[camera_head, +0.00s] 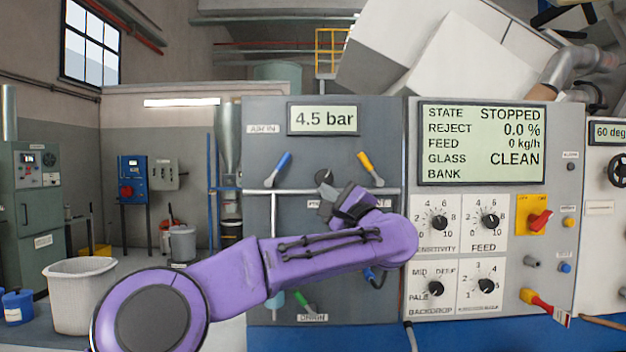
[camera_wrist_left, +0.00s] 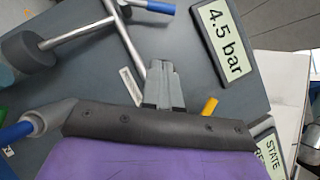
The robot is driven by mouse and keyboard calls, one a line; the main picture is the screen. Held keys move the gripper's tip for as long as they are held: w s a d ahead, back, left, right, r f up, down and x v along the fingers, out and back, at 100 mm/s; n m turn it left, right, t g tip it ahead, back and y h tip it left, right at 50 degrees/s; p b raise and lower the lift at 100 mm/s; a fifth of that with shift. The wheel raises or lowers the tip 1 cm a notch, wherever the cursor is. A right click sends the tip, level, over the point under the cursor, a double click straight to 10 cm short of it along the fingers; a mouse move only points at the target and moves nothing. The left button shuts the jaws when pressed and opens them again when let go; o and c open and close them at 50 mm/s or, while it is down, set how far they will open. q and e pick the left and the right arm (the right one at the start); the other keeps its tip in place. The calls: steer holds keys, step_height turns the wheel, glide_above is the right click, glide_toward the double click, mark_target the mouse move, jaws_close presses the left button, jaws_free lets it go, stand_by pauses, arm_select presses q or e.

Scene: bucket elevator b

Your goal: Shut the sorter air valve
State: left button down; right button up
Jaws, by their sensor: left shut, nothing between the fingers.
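The grey air panel (camera_head: 262,230) carries a blue-handled lever (camera_head: 278,169) at upper left and a yellow-handled lever (camera_head: 370,168) at upper right, both tilted on a horizontal pipe. The label near the yellow lever is partly hidden by my arm, so I cannot tell which lever is the sorter air valve. My left gripper (camera_head: 328,194) is shut and empty in front of the panel, below and between the two levers. In the left wrist view, its closed fingers (camera_wrist_left: 163,84) point toward the pipe; the yellow handle (camera_wrist_left: 210,105) shows beside them and the blue handle (camera_wrist_left: 150,6) farther up.
A dark round knob (camera_head: 323,177) is close by the gripper. A pressure display (camera_head: 323,119) reads 4.5 bar. A lower blue handle (camera_head: 374,279) and a green handle (camera_head: 305,301) sit under my arm. The control panel (camera_head: 412,150) at right reads STOPPED.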

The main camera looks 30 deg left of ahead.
mark_target(280, 168)
arm_select(q)
steer(key=w+a+r+p, duration=0.1)
steer(key=a+p, duration=0.1)
steer(key=a, duration=0.1)
steer(key=a+r+p, duration=0.2)
steer(key=a, duration=0.2)
steer(key=w+a+r+p, duration=0.1)
steer(key=a+r+p, duration=0.1)
steer(key=a, duration=0.1)
steer(key=shift+w+a, duration=0.3)
steer(key=shift+w, duration=0.05)
steer(key=shift+w, duration=0.1)
